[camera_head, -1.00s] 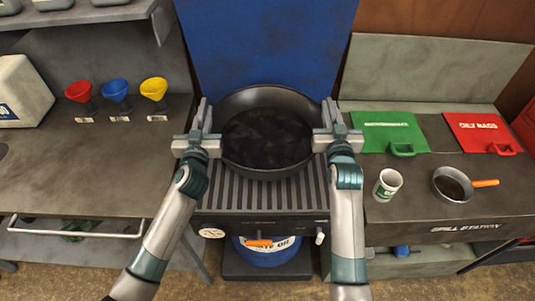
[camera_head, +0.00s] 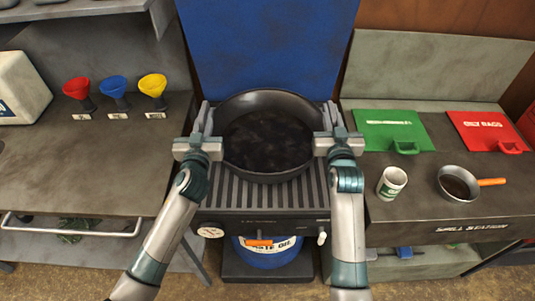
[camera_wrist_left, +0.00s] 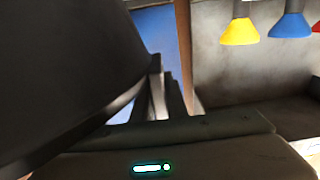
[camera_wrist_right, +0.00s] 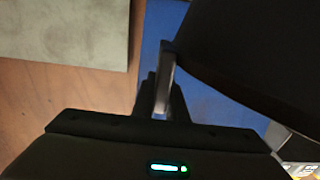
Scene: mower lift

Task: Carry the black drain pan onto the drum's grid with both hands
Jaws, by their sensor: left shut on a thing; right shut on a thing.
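The black drain pan (camera_head: 268,140) is round and dark inside, and it is over the ribbed grid (camera_head: 265,192) of the drum station in the head view. Whether it rests on the grid or hangs just above it I cannot tell. My left gripper (camera_head: 207,122) is shut on the pan's left side, and my right gripper (camera_head: 328,120) is shut on its right side. The pan's dark wall also fills the upper left of the left wrist view (camera_wrist_left: 60,70) and the upper right of the right wrist view (camera_wrist_right: 260,50). The blue waste oil drum (camera_head: 268,252) stands below the grid.
Red, blue and yellow funnels (camera_head: 152,88) stand on the left bench. A blue panel (camera_head: 265,45) rises behind the grid.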

